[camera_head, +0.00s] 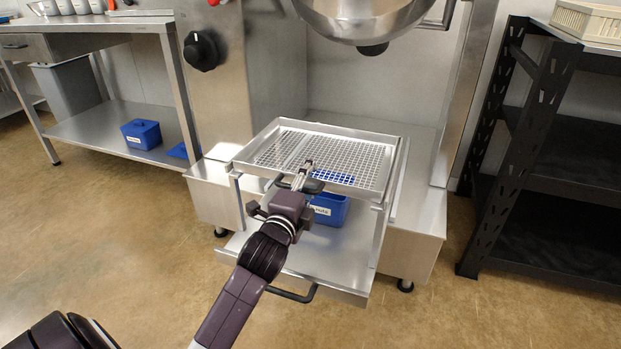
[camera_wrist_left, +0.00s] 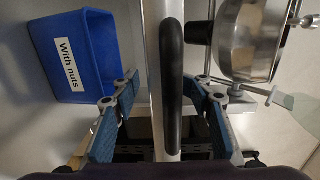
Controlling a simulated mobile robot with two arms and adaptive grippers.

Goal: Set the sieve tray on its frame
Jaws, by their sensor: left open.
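The sieve tray (camera_head: 372,138) is a shallow metal tray with a mesh floor. It lies on top of its metal frame (camera_head: 381,232), below the mixer; I cannot tell whether it is fully seated. Its dark front handle (camera_head: 312,186) shows large in the left wrist view (camera_wrist_left: 172,85). My left gripper (camera_head: 302,178) is at this handle, and it is open. In the wrist view its blue-padded fingers (camera_wrist_left: 163,88) stand on either side of the handle, with gaps visible. My right gripper is not in view.
A blue bin labelled "With nuts" (camera_wrist_left: 75,58) stands under the sieve tray. A lower shelf with a handle (camera_head: 291,295) juts out in front. The mixer bowl (camera_head: 365,18) hangs above. A black rack (camera_head: 565,150) stands right, a steel table (camera_head: 95,25) left.

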